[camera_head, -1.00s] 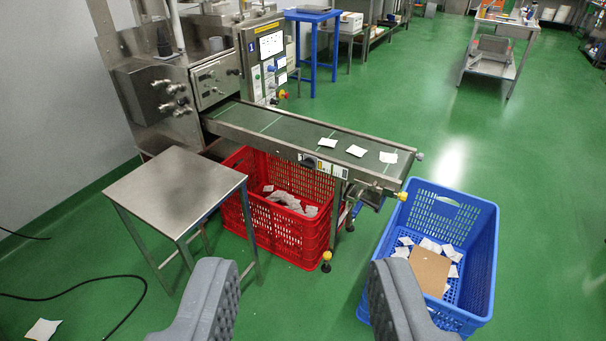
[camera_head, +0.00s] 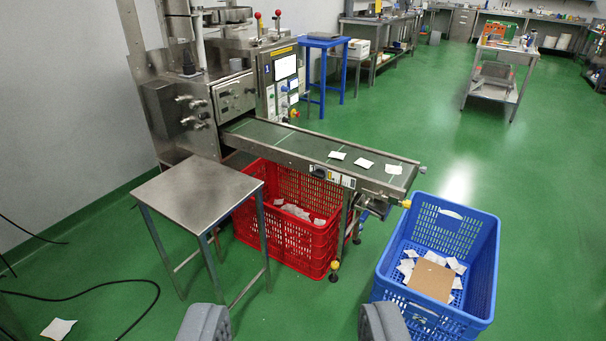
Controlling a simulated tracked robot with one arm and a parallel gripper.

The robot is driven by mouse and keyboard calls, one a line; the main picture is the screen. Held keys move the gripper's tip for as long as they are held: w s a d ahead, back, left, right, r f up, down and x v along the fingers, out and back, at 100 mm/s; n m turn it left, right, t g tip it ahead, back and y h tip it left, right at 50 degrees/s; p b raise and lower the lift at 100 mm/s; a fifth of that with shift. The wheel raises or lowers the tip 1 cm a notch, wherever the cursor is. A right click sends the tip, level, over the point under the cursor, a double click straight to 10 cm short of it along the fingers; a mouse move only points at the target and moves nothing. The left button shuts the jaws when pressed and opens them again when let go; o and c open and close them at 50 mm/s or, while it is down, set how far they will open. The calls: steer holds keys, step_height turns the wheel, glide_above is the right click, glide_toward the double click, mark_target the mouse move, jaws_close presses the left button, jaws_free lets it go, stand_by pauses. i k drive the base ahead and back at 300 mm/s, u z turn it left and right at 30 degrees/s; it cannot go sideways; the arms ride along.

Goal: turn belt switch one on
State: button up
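The belt (camera_head: 300,143) is a dark green conveyor running right from the steel packing machine (camera_head: 178,110), with several white teabags on its right half. A small dark round knob with a white label, maybe the belt switch (camera_head: 319,172), sits on the belt's near side rail; its setting is too small to read. A control panel (camera_head: 284,82) with a screen and coloured buttons stands on the machine. My gripper (camera_head: 293,326) is at the bottom edge, its two grey padded fingers wide apart with nothing between them. It is well short of the belt.
A steel table (camera_head: 196,188) stands left of a red crate (camera_head: 327,244), which is under the belt. A blue crate (camera_head: 485,262) with teabags and cardboard is at right. A black cable (camera_head: 140,281) lies at left. Green floor is open in front and at right.

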mark_target(319, 173)
steer(key=u, duration=0.4)
steer(key=i, duration=1.55)
steer(key=u, duration=0.15)
